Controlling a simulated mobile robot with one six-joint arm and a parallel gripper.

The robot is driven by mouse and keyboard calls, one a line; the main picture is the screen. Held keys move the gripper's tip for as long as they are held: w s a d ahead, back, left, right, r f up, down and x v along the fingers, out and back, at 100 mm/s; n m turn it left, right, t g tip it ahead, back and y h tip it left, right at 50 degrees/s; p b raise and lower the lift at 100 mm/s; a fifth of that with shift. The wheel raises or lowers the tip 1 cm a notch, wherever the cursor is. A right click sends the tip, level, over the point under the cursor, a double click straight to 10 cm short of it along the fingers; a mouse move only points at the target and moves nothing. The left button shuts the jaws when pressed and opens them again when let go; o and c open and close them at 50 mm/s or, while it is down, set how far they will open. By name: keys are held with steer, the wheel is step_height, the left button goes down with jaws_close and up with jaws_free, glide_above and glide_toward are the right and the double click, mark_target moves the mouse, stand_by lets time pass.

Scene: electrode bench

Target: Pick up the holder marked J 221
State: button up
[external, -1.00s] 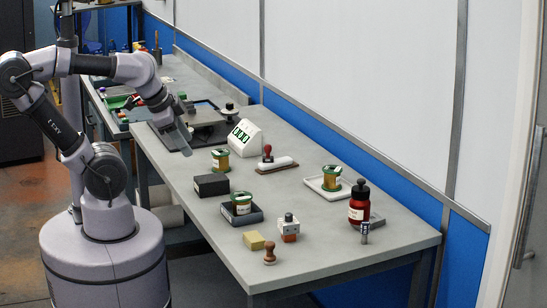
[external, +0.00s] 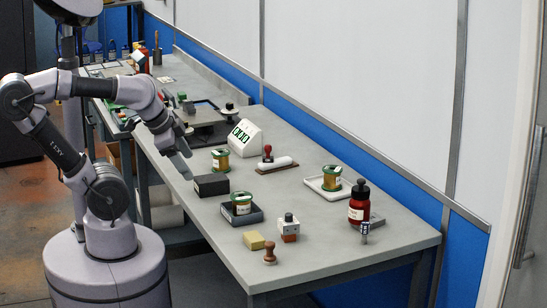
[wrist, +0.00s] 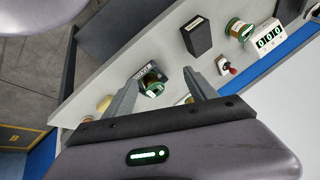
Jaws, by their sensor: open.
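Three amber holders with green ends and pale labels stand on the grey bench. One holder (external: 220,160) stands on the bare bench behind the black box. Another holder (external: 241,203) sits in a dark tray (external: 256,216); it also shows in the wrist view (wrist: 153,86). The third holder (external: 332,178) sits in a white tray (external: 315,185). The labels are too small to read, so I cannot tell which is J 221. My gripper (external: 185,157) is open and empty, above the bench's left edge, apart from all the holders.
The bench's near-left edge is mostly clear.

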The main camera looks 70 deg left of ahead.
steer(key=w+d+r+m+g+p, duration=0.1)
steer(key=w+d+r+m+p, duration=0.2)
steer(key=w+r+p, duration=0.25)
steer(key=m+g+h+p, duration=0.2)
steer(key=m+g+p, duration=0.3)
steer(key=m+p, duration=0.65)
glide_above(289, 213)
steer(key=shift+m, duration=0.25)
step_height(289, 213, down, 13)
steer(key=b, duration=0.6)
steer(key=shift+w+r, duration=0.15)
steer(key=shift+r, duration=0.05)
steer(key=f+b, duration=0.1)
steer(key=f, duration=0.2)
steer(key=f+b, duration=0.2)
steer(key=f, duration=0.1)
steer(key=shift+s, duration=0.2)
steer(key=shift+r, duration=0.15)
steer(key=shift+c, duration=1.3)
jaws_close()
